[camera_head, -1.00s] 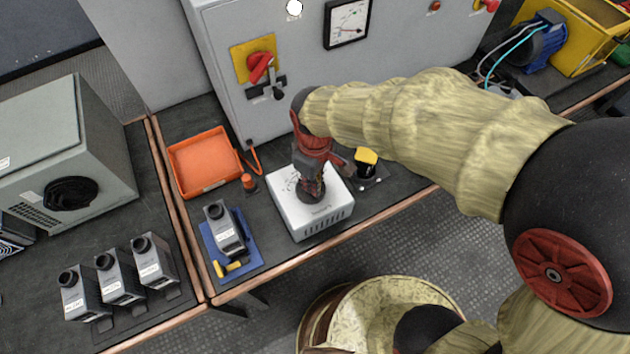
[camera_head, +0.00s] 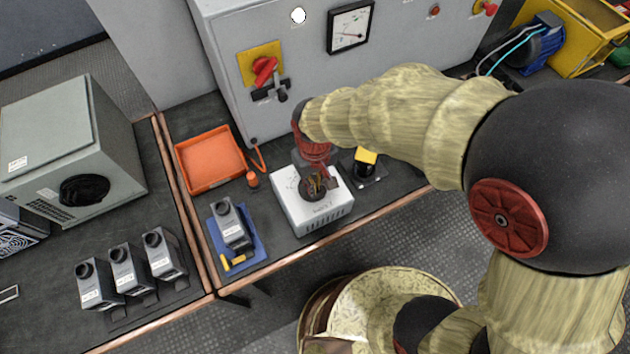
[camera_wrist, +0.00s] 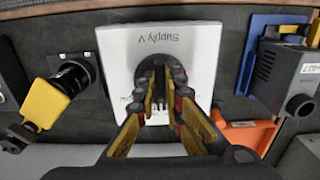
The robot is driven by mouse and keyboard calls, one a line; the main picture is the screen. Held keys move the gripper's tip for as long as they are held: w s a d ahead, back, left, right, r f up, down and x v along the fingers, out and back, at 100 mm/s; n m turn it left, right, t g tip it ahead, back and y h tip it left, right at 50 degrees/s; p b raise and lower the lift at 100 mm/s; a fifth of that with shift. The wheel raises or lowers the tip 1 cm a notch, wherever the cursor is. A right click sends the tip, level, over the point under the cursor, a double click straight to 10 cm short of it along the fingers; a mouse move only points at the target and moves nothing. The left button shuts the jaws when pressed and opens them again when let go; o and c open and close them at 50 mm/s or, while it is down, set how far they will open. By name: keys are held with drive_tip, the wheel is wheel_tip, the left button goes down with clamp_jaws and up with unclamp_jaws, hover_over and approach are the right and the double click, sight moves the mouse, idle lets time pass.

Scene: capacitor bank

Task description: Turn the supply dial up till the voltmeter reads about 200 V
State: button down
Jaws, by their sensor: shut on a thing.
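The supply unit is a white box (camera_head: 288,209) on the bench, labelled "Supply V" in the wrist view (camera_wrist: 115,45). Its round black dial (camera_head: 313,196) sits on top; in the wrist view the dial (camera_wrist: 158,60) lies between my fingers. My gripper (camera_wrist: 160,88) points down at the dial and is shut on it, its yellow fingers on either side and hiding much of it and the scale. In the head view my gripper (camera_head: 316,184) is above the box. The voltmeter (camera_head: 350,27) is a square dial on the grey cabinet; its needle shows, but the figures are too small to read.
A yellow-topped black switch (camera_head: 366,160) stands close right of the box. An orange tray (camera_head: 210,160) and a blue stand with a grey capacitor (camera_head: 231,223) are left. The grey cabinet (camera_head: 300,60) with a red handle (camera_head: 264,71) stands behind. Several grey capacitors stand on the left bench.

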idle(0.3)
drive_tip(key=c, duration=1.9)
unclamp_jaws()
drive_tip(key=shift+r, duration=0.15)
wheel_tip(320, 180, up, 12)
